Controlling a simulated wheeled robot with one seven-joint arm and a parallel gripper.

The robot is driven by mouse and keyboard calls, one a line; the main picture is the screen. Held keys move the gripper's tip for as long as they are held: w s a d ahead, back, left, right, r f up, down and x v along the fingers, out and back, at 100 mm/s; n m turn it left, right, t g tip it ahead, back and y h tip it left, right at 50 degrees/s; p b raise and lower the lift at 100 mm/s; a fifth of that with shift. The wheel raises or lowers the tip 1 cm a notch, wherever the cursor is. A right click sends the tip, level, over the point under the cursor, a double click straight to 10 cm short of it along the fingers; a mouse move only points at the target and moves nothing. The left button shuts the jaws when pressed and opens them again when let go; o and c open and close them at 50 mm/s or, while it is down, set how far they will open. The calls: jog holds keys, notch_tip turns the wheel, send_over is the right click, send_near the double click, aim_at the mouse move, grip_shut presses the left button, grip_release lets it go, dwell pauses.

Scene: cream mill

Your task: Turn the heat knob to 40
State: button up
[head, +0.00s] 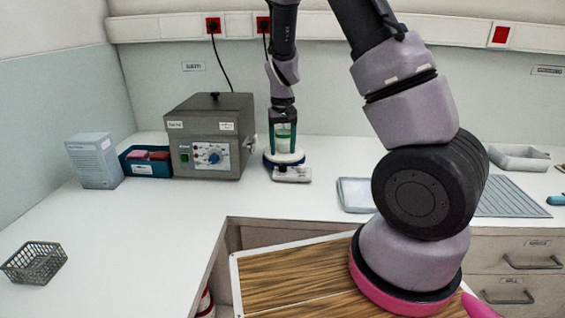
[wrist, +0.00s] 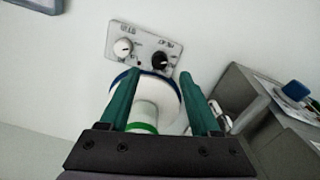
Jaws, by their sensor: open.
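A small control panel (wrist: 112,38) shows in the wrist view with a white knob (wrist: 123,47) and a black knob (wrist: 160,60). The panel sits at the front of a round white stirrer plate with a blue rim (head: 270,163). A clear beaker with a green band (head: 283,145) stands on the plate. My gripper (wrist: 158,76) is open, pointing down, with its green fingers either side of the beaker in the picture. Contact cannot be told. The fingertips appear short of the knobs.
A grey box unit (head: 210,110) with a blue knob stands left of the stirrer, close to my gripper. A blue bin (head: 145,170), a white carton (head: 95,160) and a wire basket (head: 35,262) are farther left. A clear tray (head: 355,195) lies right.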

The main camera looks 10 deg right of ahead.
aim_at(283, 165)
notch_tip(283, 165, down, 6)
jog(key=shift+r, duration=0.1)
grip_shut()
